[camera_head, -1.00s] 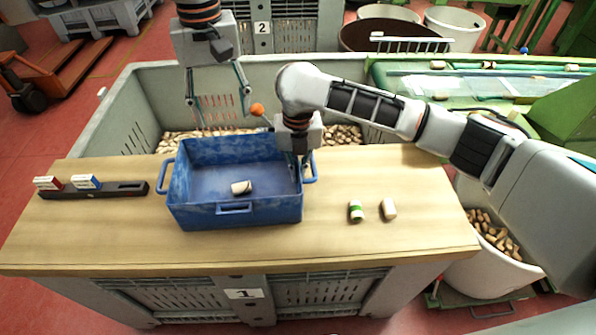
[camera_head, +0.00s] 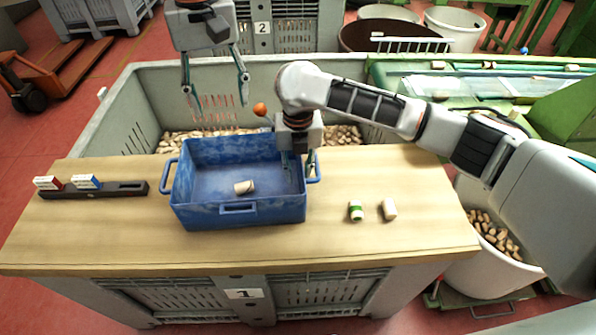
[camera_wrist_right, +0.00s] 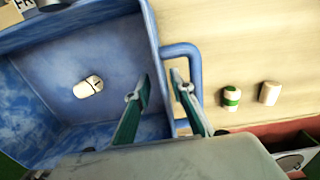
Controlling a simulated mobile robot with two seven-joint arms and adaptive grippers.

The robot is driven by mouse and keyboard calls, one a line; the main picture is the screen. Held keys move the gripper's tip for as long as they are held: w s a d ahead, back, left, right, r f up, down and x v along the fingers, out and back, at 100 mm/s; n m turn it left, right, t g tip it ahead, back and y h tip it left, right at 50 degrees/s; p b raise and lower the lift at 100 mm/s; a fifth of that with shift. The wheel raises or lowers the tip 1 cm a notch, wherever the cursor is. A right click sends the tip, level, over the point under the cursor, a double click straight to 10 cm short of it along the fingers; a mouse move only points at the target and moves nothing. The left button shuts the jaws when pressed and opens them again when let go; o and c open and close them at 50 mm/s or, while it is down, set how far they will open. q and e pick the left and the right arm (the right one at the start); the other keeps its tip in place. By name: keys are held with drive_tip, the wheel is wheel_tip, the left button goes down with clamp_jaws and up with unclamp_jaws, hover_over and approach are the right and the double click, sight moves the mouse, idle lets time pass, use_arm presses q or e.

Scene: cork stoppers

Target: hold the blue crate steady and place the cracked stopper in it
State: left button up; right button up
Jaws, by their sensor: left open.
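The blue crate (camera_head: 238,212) stands on the wooden table. One pale stopper (camera_head: 244,187) lies on its floor; in the right wrist view this stopper (camera_wrist_right: 88,87) shows a dark line across it, like a crack. My right gripper (camera_head: 298,163) is at the crate's right wall. In the right wrist view its fingers (camera_wrist_right: 161,82) are apart, one inside the crate and one outside by the handle, with the wall between them; a gap shows. My left gripper (camera_head: 216,95) is open and empty, above and behind the crate.
A green-banded stopper (camera_head: 356,211) and a plain stopper (camera_head: 389,209) are on the table right of the crate. A dark rack (camera_head: 118,189) with a red and a blue block is at left. A grey bin (camera_head: 128,110) of corks stands behind.

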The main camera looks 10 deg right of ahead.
wheel_tip(320, 180, up, 12)
idle(0.4)
drive_tip(key=shift+f, duration=0.1)
